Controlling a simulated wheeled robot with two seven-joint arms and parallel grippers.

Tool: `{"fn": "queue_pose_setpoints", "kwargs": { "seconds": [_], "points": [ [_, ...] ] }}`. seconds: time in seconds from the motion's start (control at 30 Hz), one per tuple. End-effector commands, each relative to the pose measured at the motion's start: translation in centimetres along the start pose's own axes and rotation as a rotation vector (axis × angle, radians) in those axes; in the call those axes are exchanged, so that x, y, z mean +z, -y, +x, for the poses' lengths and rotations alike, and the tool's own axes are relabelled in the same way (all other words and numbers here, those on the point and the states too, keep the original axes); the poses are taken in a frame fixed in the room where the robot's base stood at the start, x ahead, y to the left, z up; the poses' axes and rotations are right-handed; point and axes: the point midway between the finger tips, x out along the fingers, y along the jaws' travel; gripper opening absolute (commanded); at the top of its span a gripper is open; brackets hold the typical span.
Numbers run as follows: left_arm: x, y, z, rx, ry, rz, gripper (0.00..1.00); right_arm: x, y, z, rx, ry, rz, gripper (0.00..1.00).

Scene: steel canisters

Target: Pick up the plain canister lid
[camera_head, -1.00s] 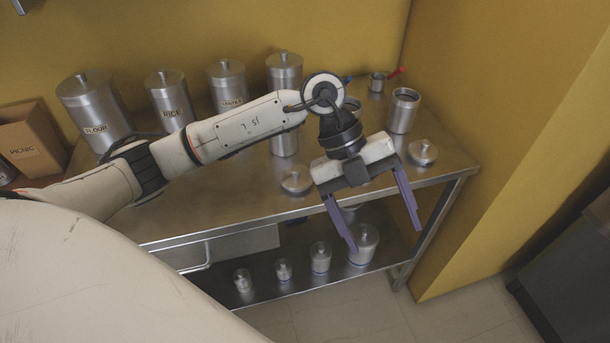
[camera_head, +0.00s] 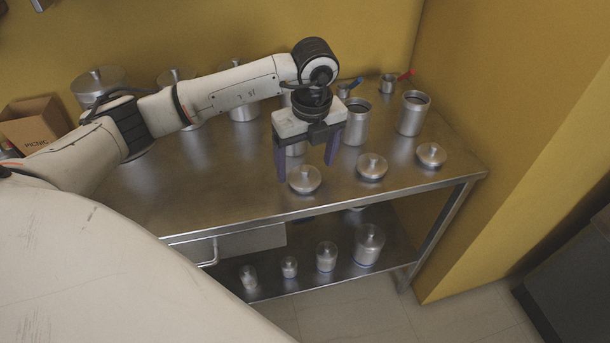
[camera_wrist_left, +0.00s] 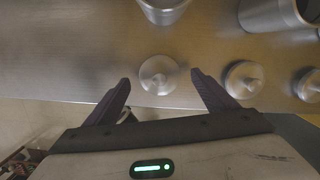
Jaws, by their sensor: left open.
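Three round steel lids with knobs lie in a row along the front of the steel table. The left lid (camera_head: 304,181) shows no dark band and looks plain; it also shows in the left wrist view (camera_wrist_left: 158,75). The middle lid (camera_head: 371,167) and the right lid (camera_head: 431,155) each show a dark band under the rim. My left gripper (camera_head: 306,170) is open and empty, fingers pointing down. In the left wrist view the left lid appears between its fingertips (camera_wrist_left: 160,77), apart from both. The gripper's exact height above it is unclear. My right gripper is not in view.
Two open canisters (camera_head: 412,114) (camera_head: 355,122) stand behind the lids; another behind my gripper is mostly hidden. Lidded canisters (camera_head: 98,84) stand along the wall, partly behind my arm. Small canisters (camera_head: 368,246) stand on the lower shelf. The table's front left (camera_head: 200,200) is clear.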

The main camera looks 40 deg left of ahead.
Motion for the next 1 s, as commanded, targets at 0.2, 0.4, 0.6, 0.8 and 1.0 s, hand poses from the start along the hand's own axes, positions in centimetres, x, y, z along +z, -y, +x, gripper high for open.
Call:
{"fn": "queue_pose_setpoints", "kwargs": {
  "seconds": [0.2,0.4,0.6,0.8,1.0],
  "points": [
    [0.0,-0.1,2.4,0.0,-0.001,0.001,0.79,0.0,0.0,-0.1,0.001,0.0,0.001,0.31],
    [0.0,-0.1,2.5,-0.001,-0.001,0.001,0.79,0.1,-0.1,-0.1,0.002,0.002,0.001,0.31],
    [0.0,-0.1,2.5,-0.001,-0.001,0.001,0.52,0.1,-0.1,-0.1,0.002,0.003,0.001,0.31],
    [0.0,-0.1,2.5,-0.001,-0.001,0.001,0.35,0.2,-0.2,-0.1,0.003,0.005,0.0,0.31],
    [0.1,0.0,2.0,-0.003,0.0,0.001,0.35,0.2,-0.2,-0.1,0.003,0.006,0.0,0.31]
  ]
}}
